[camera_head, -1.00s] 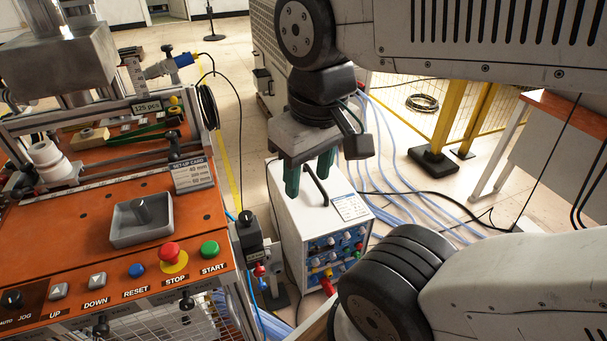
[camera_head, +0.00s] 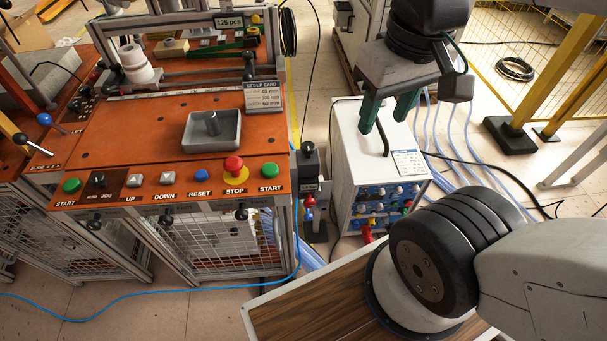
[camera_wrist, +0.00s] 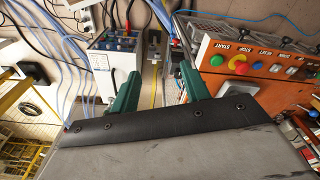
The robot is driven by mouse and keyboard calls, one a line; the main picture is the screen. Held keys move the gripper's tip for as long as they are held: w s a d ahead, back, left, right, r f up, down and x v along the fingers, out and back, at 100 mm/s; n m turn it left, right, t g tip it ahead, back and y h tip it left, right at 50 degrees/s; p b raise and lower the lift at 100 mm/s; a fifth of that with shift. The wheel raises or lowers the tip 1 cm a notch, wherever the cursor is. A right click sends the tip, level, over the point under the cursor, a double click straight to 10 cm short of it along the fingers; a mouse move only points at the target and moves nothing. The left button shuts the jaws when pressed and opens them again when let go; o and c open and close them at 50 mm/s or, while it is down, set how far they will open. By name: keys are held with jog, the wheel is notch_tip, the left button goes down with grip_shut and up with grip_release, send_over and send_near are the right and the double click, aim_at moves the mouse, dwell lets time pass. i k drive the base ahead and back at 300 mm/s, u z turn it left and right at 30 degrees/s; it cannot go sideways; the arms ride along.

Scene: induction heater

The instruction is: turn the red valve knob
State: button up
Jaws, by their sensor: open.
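A small red knob (camera_head: 309,201) sits low on a dark upright valve unit (camera_head: 310,165) beside the right end of the orange workbench, with a blue part just under it. My gripper (camera_head: 383,124) has two green fingers, spread apart and empty. It appears over the white box in the head view, to the right of the red knob and apart from it. In the wrist view the open fingers (camera_wrist: 160,72) point toward the gap between the white box and the orange bench. I cannot clearly make out the red knob there.
The white box (camera_head: 345,145) has a black handle and a panel of coloured knobs. The orange bench (camera_head: 120,130) carries a grey tray (camera_head: 187,134) and a red stop button (camera_head: 233,165). Hoses lie on the floor. A yellow post (camera_head: 560,70) stands at right.

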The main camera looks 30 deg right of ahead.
aim_at(309, 202)
jog(key=z, duration=1.2)
jog(key=k, duration=1.95)
jog(key=u, duration=1.05)
jog(key=i, duration=0.5)
